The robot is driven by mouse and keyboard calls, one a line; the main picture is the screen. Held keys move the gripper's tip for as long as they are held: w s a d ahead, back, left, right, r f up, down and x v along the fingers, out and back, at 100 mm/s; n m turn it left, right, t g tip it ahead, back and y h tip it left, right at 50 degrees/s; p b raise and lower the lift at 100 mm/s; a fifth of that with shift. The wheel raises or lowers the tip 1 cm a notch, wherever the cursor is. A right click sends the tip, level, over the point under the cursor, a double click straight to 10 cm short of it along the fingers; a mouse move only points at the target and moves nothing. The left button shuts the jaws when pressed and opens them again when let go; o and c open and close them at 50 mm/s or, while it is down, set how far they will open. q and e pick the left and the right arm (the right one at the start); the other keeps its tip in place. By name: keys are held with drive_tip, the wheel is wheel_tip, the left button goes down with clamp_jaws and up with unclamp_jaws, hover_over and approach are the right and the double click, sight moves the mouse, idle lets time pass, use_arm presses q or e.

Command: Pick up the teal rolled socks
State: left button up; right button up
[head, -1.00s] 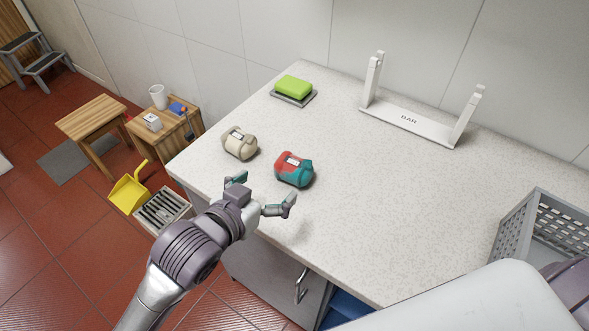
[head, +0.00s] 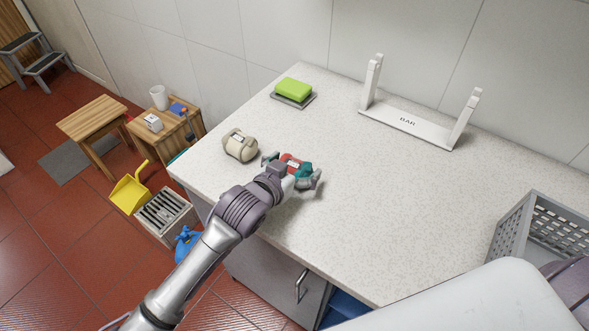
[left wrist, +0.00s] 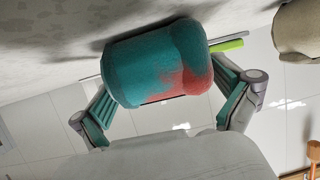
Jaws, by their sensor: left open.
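The teal rolled socks (head: 304,168), teal with a red patch, lie on the worktop near its left end. They also show large in the left wrist view (left wrist: 145,65), between the two fingers. My left gripper (head: 292,171) is open, with one finger on each side of the socks. In the left wrist view, my left gripper (left wrist: 168,100) has its fingers apart from each other, and I cannot tell whether either one touches the socks. In the head view the gripper hides part of the socks. My right gripper is not in view.
A cream rolled pair (head: 240,146) sits just left of the socks. A green sponge (head: 293,88) on a grey dish (head: 302,103) is behind. A white rack (head: 408,121) stands at the wall, and a grey crate (head: 513,226) at the right. The worktop's middle (head: 400,200) is clear.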

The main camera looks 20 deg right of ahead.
use_arm(q)
drive_tip(key=shift+w+d+f, duration=0.25)
drive_tip(key=shift+w+d, duration=0.1)
drive_tip(key=c, duration=1)
drive_tip(key=shift+o, duration=0.2)
drive_tip(key=shift+r, duration=0.1)
